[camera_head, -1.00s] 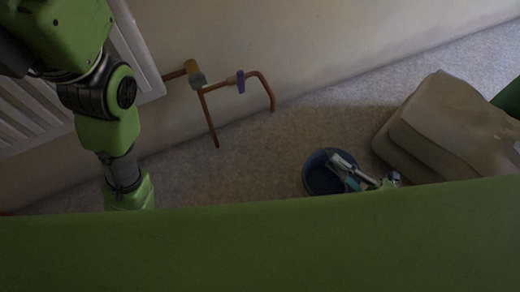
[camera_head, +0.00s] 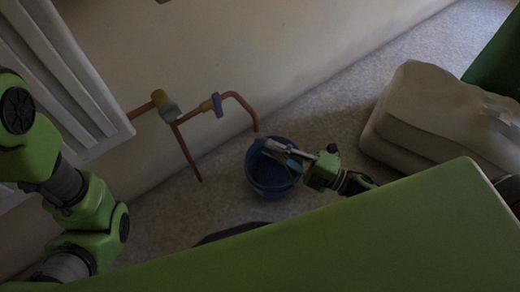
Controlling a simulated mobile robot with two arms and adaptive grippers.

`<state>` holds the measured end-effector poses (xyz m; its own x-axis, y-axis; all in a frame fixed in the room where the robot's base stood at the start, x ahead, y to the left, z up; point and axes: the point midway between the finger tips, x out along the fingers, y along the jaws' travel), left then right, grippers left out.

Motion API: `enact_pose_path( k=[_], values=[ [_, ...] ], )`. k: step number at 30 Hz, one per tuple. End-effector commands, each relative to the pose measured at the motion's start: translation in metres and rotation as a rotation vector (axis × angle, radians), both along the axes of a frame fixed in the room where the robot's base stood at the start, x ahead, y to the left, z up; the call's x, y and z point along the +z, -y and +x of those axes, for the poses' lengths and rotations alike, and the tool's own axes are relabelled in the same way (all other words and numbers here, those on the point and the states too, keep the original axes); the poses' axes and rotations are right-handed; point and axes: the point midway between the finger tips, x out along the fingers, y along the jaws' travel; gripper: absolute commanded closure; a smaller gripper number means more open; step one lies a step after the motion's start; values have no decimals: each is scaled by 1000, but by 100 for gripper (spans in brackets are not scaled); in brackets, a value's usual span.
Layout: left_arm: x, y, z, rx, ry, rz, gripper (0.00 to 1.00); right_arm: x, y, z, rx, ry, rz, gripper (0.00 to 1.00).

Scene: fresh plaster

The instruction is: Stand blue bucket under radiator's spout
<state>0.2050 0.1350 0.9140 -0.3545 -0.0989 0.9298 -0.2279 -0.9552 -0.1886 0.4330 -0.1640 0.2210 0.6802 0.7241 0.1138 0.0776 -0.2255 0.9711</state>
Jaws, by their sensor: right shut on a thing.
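The blue bucket (camera_head: 268,182) is upright, low over or on the carpet, just below the open end of the copper spout (camera_head: 255,127). I cannot tell whether its base touches the floor. My right gripper (camera_head: 273,150) is shut on the bucket at its rim, reaching in from the right. The spout bends down from a pipe with a purple valve handle (camera_head: 217,105), beside the white radiator (camera_head: 65,75). My left arm shows at the left, but its gripper is out of view.
Large beige bags (camera_head: 435,115) lie stacked on the carpet at the right. A copper pipe (camera_head: 187,155) runs down to the floor left of the bucket. The wall stands close behind.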

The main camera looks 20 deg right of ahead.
Motion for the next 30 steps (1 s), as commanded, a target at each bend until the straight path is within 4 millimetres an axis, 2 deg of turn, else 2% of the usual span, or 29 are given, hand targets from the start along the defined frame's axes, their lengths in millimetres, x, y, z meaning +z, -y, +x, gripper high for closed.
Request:
enact_pose_path(
  k=[5,9,13,22,23,24,30],
  values=[
    [-7,0,-4,0,10,0,60,-1,-13,12,2,5,3,100],
    [-22,0,-4,0,10,0,60,-2,-33,31,1,7,3,100],
    [-33,0,-4,0,10,0,60,-15,-31,30,-1,0,1,100],
    [-33,0,-4,0,10,0,60,-14,-31,29,-1,0,0,100],
    [-33,0,-4,0,10,0,60,-15,-31,29,-1,-2,-2,80],
    [-33,0,-4,0,10,0,60,-15,-31,29,-1,-2,-2,71],
    [-33,0,-4,0,10,1,60,-15,-31,29,-1,-1,-1,71]
  ],
)
